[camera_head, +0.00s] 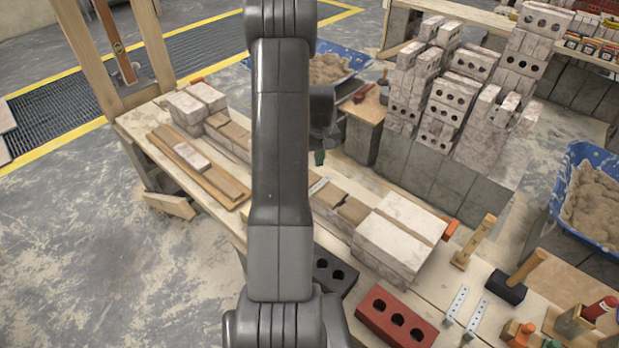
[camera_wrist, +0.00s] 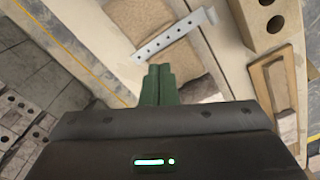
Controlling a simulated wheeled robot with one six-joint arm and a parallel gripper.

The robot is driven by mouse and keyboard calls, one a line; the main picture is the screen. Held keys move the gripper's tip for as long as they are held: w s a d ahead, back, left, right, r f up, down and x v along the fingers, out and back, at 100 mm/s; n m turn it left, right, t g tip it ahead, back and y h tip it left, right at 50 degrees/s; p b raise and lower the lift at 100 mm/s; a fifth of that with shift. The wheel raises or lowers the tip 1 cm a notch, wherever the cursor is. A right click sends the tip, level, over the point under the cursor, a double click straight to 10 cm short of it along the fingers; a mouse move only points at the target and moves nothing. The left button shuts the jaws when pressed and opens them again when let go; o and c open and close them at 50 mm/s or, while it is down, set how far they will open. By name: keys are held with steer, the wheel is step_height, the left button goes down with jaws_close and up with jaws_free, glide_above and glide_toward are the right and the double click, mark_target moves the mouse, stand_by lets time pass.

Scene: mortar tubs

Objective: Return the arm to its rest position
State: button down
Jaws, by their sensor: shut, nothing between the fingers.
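My arm rises through the middle of the head view and hides part of the bench. My gripper (camera_head: 319,158) shows only a green fingertip just right of the arm, above the bench. In the wrist view my gripper (camera_wrist: 158,82) has its two green fingers side by side and shut, with nothing between them. Beyond the fingertips is a perforated metal strip (camera_wrist: 170,37) lying across the brick course with mortar. I cannot tell how far the fingers are above it.
The wooden bench (camera_head: 150,122) carries pale blocks (camera_head: 397,238), a red brick (camera_head: 395,318) and a hammer (camera_head: 519,279). Stacked perforated bricks (camera_head: 440,105) stand behind. Blue mortar tubs stand at the right (camera_head: 592,195) and behind the arm (camera_head: 335,68). Open floor lies left.

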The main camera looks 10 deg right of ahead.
mark_target(318, 185)
steer(key=shift+f, duration=0.15)
step_height(318, 185, down, 9)
steer(key=b, duration=0.4)
steer(key=shift+r+b, duration=0.2)
steer(key=shift+b, duration=0.2)
steer(key=shift+a+r, duration=0.1)
steer(key=shift+r, duration=0.1)
